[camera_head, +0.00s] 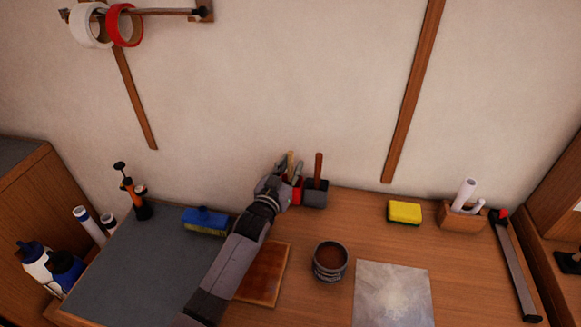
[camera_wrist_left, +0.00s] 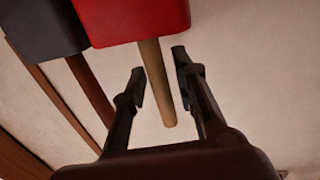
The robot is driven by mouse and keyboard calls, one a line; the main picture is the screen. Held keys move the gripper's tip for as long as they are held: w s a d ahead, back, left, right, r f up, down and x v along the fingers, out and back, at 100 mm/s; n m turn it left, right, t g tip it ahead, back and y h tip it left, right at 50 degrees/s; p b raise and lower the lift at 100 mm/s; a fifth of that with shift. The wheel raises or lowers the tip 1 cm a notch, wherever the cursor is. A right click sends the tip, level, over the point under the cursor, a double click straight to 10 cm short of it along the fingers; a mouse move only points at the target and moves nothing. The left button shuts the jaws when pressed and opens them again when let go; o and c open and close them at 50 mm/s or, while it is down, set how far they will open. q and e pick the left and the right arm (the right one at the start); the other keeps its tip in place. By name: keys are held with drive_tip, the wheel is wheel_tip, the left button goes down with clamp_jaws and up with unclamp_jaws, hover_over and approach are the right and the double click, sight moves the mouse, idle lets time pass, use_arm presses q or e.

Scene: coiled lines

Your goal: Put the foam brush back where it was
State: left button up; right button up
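A pale wooden handle (camera_head: 290,158) stands up out of a red holder (camera_head: 297,191) against the wall. It looks like the foam brush's handle; any brush head is hidden inside the holder. In the left wrist view the same handle (camera_wrist_left: 157,85) passes between the fingers of my left gripper (camera_wrist_left: 160,75), with gaps on both sides. My left gripper (camera_head: 293,171) is open around the handle, just above the red holder (camera_wrist_left: 130,18). My right gripper is out of view.
A dark holder (camera_head: 315,195) with a brown handle (camera_head: 318,168) stands right beside the red one. Tape rolls (camera_head: 124,26) hang upper left.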

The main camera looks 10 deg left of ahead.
use_arm(q)
drive_tip(key=shift+o, duration=0.2)
drive_tip(key=shift+s+r, duration=0.1)
drive_tip(key=shift+r, duration=0.05)
drive_tip(key=s+a+b, duration=0.1)
drive_tip(key=s+a, duration=0.1)
drive_tip(key=s, duration=0.9)
drive_tip(key=shift+s, duration=0.3)
